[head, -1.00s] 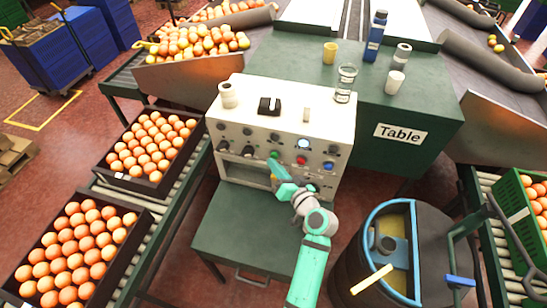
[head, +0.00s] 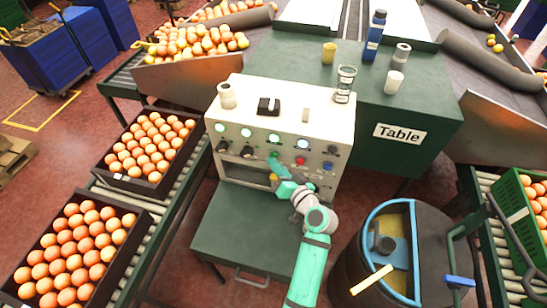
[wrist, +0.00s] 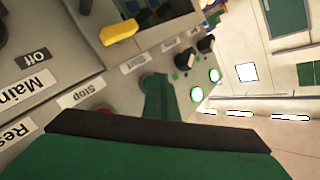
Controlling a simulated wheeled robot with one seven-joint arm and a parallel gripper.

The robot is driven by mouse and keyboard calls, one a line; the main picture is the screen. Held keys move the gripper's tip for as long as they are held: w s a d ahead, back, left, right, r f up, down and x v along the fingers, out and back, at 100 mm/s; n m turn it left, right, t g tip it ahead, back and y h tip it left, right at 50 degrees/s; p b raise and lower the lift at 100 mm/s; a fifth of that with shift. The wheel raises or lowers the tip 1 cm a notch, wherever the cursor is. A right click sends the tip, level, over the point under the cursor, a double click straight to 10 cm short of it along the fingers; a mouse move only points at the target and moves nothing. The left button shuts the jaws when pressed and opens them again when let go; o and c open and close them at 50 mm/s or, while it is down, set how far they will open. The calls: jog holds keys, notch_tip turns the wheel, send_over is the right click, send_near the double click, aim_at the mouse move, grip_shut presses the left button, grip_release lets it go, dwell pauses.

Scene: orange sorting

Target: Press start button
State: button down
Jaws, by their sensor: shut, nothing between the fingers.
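The white control box (head: 325,112) stands in front of the green table, with knobs, buttons and lamps on its front. My gripper (head: 273,162) is shut and empty, its tip at the panel's middle. In the wrist view my green finger (wrist: 160,103) reaches the panel beside the Start label (wrist: 134,62). The tip covers most of the start button there, and I cannot tell how far it is pressed. The Stop label (wrist: 80,95) is beside it, with a bit of the red stop button (wrist: 105,111) showing. Several panel lamps (head: 246,132) glow pale green.
A yellow knob (wrist: 118,30) sits close to the finger. A cup, a black item and a small block stand on the box. Crates of oranges (head: 150,148) line the left conveyor. A dark bin with a blue rim (head: 372,218) stands right of my arm.

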jog(key=shift+s+a, duration=0.15)
jog(key=shift+s, duration=0.4)
jog(key=shift+s+a, duration=0.15)
jog(key=shift+s, duration=0.35)
jog(key=shift+s, duration=0.15)
jog(key=shift+s+a, duration=0.2)
jog(key=shift+s, duration=0.55)
jog(key=shift+s+a, duration=0.25)
jog(key=shift+s, duration=0.45)
jog(key=shift+s+a, duration=0.2)
jog(key=shift+s, duration=0.55)
jog(key=shift+d, duration=0.1)
